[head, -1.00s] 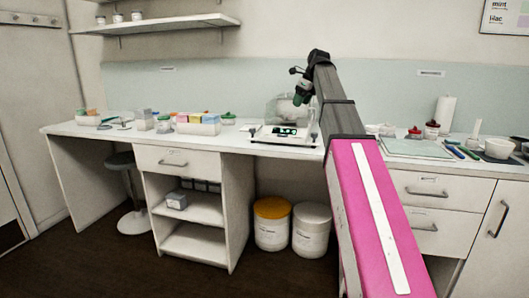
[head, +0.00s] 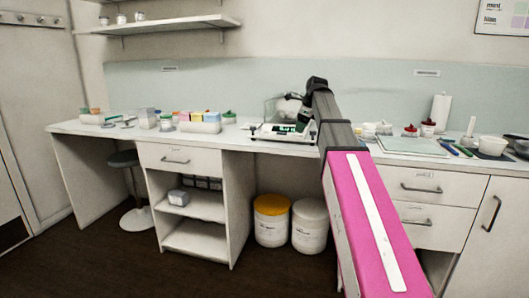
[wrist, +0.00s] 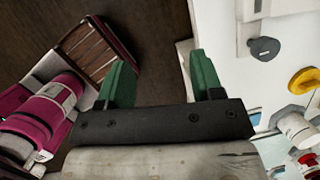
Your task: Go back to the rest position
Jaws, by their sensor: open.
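My gripper (wrist: 160,62) is open and empty in the wrist view. Its two green fingers stand apart, with dark floor and the counter edge beyond them. In the head view my arm reaches up from the lower right, its pink link in front of the drawers. The dark elbow shows by the scale, and the gripper itself is hidden behind the arm.
The white counter (head: 105,131) runs along the wall. A scale (head: 284,134), a bin of colored boxes (head: 200,126) and a green mat (head: 413,146) are on it. Two tubs (head: 271,222) stand below. A stool (head: 128,186) is at left. The front floor is clear.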

